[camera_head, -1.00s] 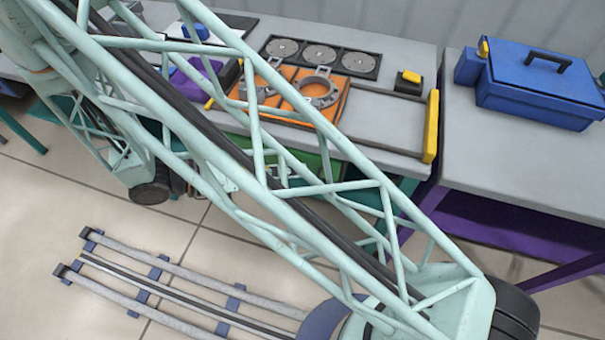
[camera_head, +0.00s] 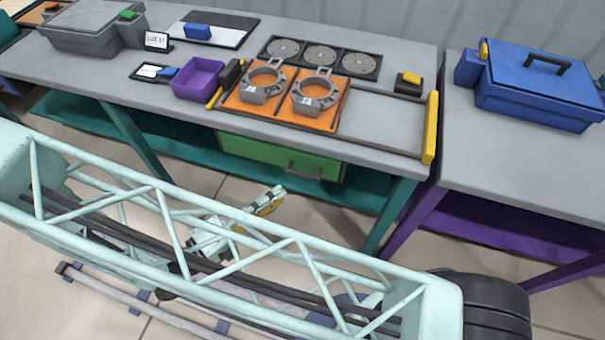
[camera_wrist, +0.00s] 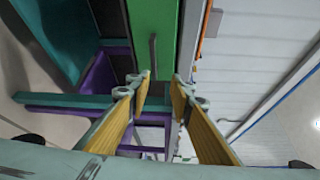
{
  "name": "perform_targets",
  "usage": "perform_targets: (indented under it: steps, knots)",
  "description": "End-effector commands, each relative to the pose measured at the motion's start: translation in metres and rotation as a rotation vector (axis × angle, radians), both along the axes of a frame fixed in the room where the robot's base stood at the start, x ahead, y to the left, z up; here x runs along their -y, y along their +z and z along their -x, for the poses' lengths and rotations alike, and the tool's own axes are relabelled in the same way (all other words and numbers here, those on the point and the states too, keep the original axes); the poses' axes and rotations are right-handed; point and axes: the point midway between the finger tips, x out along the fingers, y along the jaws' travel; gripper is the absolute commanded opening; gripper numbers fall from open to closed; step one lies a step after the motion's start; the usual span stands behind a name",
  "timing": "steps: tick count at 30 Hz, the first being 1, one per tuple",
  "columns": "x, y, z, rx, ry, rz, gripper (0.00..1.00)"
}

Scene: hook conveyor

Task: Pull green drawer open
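The green drawer (camera_head: 262,151) sits under the grey table's front edge and looks shut. Its dark bar handle (camera_head: 305,173) is at the right part of its front. In the wrist view the green drawer front (camera_wrist: 165,20) is ahead, with the handle (camera_wrist: 153,52) nearly in line with the gap between my fingers. My gripper (camera_head: 272,197) is in front of the drawer, lower and left of the handle. In the wrist view my gripper (camera_wrist: 160,84) is open, its yellow-padded fingers apart and nothing held between them. The handle appears beyond the fingertips; exact distance is unclear.
The grey tabletop (camera_head: 385,125) overhangs the drawer and carries an orange plate (camera_head: 285,115) with metal rings, and a purple bin (camera_head: 200,78). A teal table leg (camera_head: 390,215) stands right of the drawer. A teal lower shelf (camera_head: 360,190) runs below.

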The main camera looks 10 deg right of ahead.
Motion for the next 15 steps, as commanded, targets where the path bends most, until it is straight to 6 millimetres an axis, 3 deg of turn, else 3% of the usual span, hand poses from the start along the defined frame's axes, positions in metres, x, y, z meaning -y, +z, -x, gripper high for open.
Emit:
perform_targets:
  steps: [6, 15]
  knots:
    - [-0.009, -0.016, 0.007, -0.042, 0.087, 0.091, 0.20]
    - [-0.014, -0.023, 0.010, -0.060, 0.127, 0.131, 0.20]
